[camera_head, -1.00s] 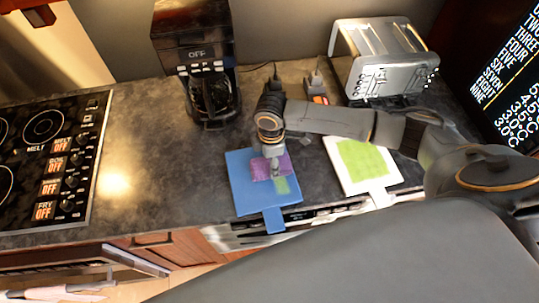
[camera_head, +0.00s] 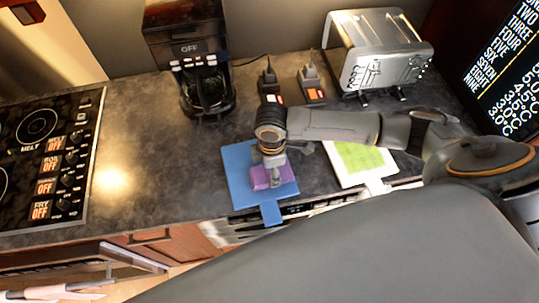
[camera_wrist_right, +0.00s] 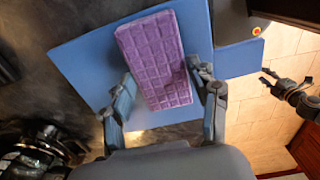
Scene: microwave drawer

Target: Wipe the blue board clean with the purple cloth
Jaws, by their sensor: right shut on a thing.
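The blue board (camera_head: 242,165) lies flat on the dark countertop near its front edge, its handle toward the edge. The purple cloth (camera_head: 260,178) is on the board, under my right gripper (camera_head: 275,180). In the right wrist view, the blocky cloth (camera_wrist_right: 157,50) sits between the fingers of my right gripper (camera_wrist_right: 163,82), which is shut on it. No green mark shows on the visible part of the blue board (camera_wrist_right: 85,65); the area under the cloth is hidden. Another gripper, my left gripper (camera_wrist_right: 272,80), shows away from the board with its fingers apart.
A white board (camera_head: 377,183) with a green patch lies to the right, partly behind my right arm. A coffee maker (camera_head: 188,45) and a toaster (camera_head: 375,50) stand at the back. A stove (camera_head: 45,165) is at left. Countertop between stove and blue board is clear.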

